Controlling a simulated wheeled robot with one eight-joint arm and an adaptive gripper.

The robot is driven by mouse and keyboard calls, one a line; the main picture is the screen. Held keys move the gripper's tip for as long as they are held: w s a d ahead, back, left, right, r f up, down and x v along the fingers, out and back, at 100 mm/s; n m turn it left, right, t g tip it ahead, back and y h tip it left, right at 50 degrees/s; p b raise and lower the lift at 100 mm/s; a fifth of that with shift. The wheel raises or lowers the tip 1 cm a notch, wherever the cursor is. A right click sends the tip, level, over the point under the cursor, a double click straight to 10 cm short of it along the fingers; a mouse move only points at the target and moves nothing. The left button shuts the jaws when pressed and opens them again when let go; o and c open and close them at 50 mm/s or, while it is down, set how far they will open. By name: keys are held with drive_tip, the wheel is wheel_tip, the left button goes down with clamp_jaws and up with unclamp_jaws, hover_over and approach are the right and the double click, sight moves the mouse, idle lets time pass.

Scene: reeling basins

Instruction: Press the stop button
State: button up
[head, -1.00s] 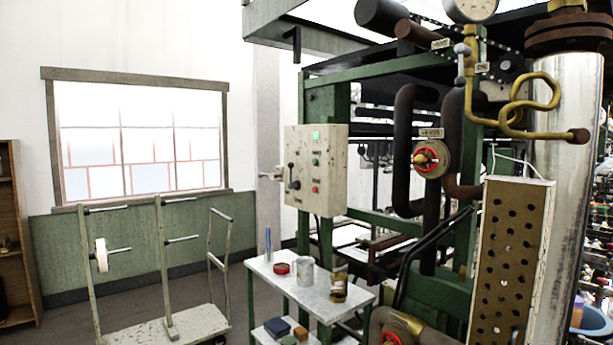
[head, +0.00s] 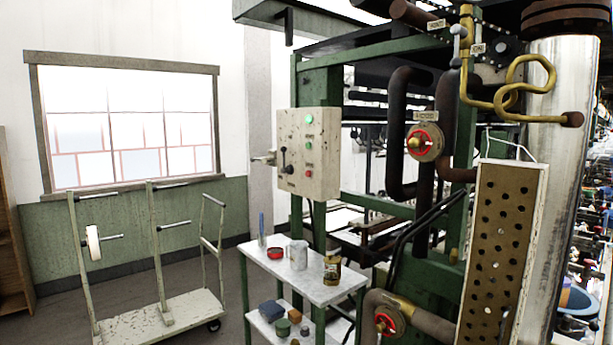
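A cream control box (head: 322,152) is mounted on the green machine frame near the middle of the head view. Its front has a green lamp or button at the top (head: 309,118), a green button (head: 309,146) below it and a red button (head: 309,174) lowest. Small labels beside them are too small to read. A dark lever (head: 286,160) is on the box's left face. My gripper is not in view.
A white side table (head: 300,277) with a red tin, a grey can and a jar stands below the box. A wheeled cart (head: 165,318) is at left. Pipes and red valve wheels (head: 425,142) are at right. Floor shows between cart and table.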

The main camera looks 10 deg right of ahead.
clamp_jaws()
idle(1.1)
